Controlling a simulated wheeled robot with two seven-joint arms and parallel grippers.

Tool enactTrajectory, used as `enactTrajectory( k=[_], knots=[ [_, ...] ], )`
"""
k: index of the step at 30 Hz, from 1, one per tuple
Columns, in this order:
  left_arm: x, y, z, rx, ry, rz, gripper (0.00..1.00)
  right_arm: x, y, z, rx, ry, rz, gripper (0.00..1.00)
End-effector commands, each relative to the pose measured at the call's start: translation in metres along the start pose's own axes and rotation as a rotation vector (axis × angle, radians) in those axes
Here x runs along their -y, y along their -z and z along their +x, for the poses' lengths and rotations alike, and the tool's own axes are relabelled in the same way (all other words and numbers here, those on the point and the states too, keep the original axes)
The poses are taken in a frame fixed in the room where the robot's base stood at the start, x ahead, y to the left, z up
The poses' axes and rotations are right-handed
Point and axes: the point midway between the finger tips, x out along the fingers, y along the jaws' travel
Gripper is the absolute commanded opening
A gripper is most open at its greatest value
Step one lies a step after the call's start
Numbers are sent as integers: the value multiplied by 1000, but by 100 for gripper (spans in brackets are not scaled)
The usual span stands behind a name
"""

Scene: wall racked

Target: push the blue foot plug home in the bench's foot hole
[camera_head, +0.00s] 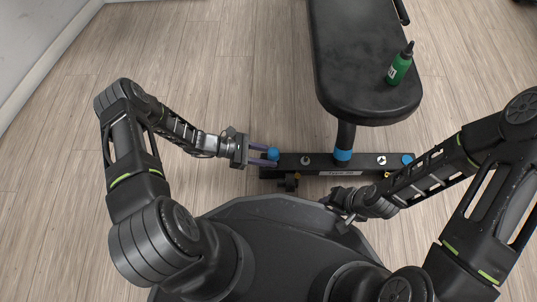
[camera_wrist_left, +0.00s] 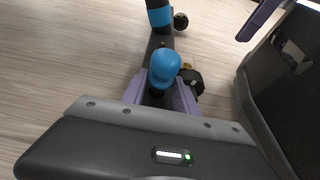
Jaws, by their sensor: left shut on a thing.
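The blue foot plug (camera_head: 273,153) is at the left end of the bench's black foot bar (camera_head: 325,163). In the left wrist view the plug (camera_wrist_left: 165,66) shows as a rounded blue head at the purple fingertips. My left gripper (camera_head: 264,155) comes in from the left and is shut on the plug. The foot hole is hidden under the plug and fingers, so I cannot tell how deep the plug sits. My right gripper (camera_head: 343,213) is low in front of the bar, dark and partly hidden; its jaws are unclear.
The black bench pad (camera_head: 360,65) rises behind the bar on a post with a blue collar (camera_head: 343,154). Another blue cap (camera_head: 407,159) is at the bar's right end. Wood floor left of the bar is clear.

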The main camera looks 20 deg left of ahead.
Motion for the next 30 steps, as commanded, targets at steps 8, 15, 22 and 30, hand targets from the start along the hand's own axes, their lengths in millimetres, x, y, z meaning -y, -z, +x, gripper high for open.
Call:
enactTrajectory(
  k=[8, 15, 22, 30],
  knots=[
    [0, 8, 3, 1, 0, 0, 0, 0, 0, 1, 0, 0, 0, 36],
    [0, 12, 5, 0, 0, 0, 0, 0, 0, 1, 0, 0, 0, 36],
    [0, 6, 2, 0, -1, 0, 0, 1, 0, -4, 0, 0, 0, 36],
    [0, 0, 0, 0, -1, 0, 0, 3, 0, -8, 0, 0, 0, 36]
  ],
)
